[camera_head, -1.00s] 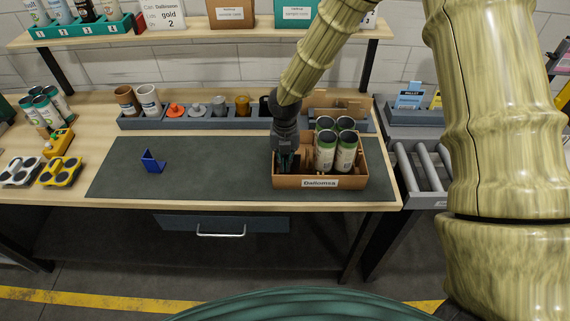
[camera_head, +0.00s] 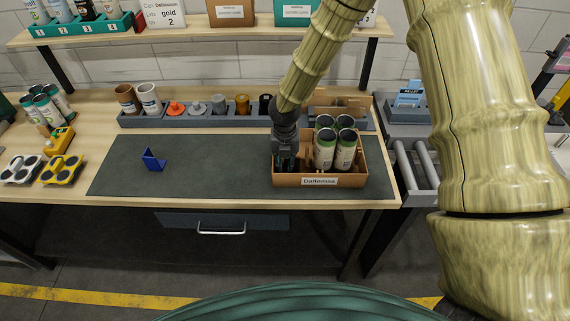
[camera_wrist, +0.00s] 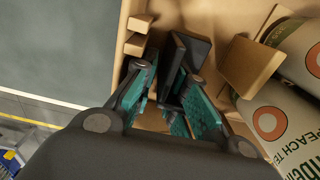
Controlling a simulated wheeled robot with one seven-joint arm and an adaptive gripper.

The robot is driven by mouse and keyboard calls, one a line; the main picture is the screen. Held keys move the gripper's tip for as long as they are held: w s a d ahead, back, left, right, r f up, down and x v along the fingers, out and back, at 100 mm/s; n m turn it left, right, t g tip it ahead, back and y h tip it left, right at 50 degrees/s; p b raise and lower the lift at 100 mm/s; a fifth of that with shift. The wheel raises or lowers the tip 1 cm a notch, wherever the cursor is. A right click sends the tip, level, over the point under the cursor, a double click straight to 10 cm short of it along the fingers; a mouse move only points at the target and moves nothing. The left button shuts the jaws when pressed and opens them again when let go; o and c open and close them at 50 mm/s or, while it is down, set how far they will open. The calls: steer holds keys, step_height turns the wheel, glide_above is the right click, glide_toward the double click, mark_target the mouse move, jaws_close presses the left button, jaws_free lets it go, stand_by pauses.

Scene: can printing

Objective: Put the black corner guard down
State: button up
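The black corner guard (camera_wrist: 192,48) stands inside the left part of the cardboard box (camera_head: 320,181), close to the box's wooden inserts. In the wrist view my gripper (camera_wrist: 170,88) points down into the box. Its teal-padded fingers are spread on either side of the guard, with a narrow gap showing on the left side. I cannot tell whether the right finger still touches it. In the head view my gripper (camera_head: 286,163) is at the box's left end, and the guard cannot be made out there.
Several cans (camera_head: 325,150) with green rims stand in the box right of my gripper. A blue corner guard (camera_head: 153,160) stands on the dark mat (camera_head: 220,170), which is otherwise clear. A grey rack (camera_head: 190,121) with mugs and small items runs behind the mat.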

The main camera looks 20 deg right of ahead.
steer(key=shift+r, duration=0.15)
step_height(320, 180, up, 12)
steer(key=b, duration=0.3)
